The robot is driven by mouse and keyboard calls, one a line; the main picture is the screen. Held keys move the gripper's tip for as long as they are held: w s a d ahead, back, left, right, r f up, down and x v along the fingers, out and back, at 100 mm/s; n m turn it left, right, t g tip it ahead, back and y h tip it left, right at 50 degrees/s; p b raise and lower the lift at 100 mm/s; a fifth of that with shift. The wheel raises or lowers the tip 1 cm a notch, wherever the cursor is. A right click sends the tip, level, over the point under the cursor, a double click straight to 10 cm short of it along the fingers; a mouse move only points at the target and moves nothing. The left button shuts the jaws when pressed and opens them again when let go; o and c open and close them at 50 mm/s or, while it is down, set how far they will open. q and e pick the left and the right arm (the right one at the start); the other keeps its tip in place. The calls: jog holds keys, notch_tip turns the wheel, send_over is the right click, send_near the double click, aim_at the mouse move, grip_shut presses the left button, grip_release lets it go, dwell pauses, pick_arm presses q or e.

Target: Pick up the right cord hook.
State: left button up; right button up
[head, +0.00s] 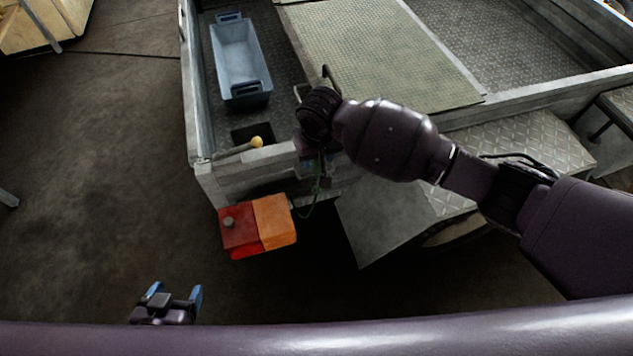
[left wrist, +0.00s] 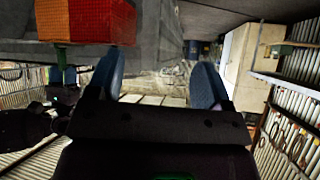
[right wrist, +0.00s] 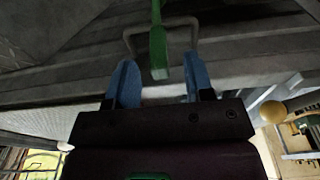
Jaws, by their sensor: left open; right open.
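My right gripper (head: 317,168) is open at the near corner of the trailer bed, and my arm partly hides that spot. In the right wrist view, a slim green piece (right wrist: 158,48) runs between and just ahead of the open fingertips (right wrist: 162,75); it appears to be the cord hook, with no clear contact. A grey bent metal bar (right wrist: 185,22) is behind it. In the head view a thin green cord (head: 312,205) hangs below the right gripper. My left gripper (head: 172,293) is open and empty, low at the left, away from the trailer.
A red and orange lamp (head: 258,226) juts from the trailer's near corner and also shows in the left wrist view (left wrist: 85,20). A yellow-knobbed lever (head: 256,142) lies by the edge. A blue-grey tub (head: 240,60) stands in the bed.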

aim_at(317, 164)
notch_tip(317, 164, down, 3)
jog(key=shift+w+f+b, duration=0.1)
jog(key=shift+f+b, duration=0.05)
jog(key=shift+b, duration=0.25)
jog(key=shift+w+f, duration=0.1)
jog(key=shift+f, duration=0.05)
jog(key=shift+r, duration=0.2)
jog(key=shift+c, duration=0.7)
grip_shut()
pick_arm(q)
jog(key=shift+a+f, duration=0.15)
jog(key=shift+f, duration=0.35)
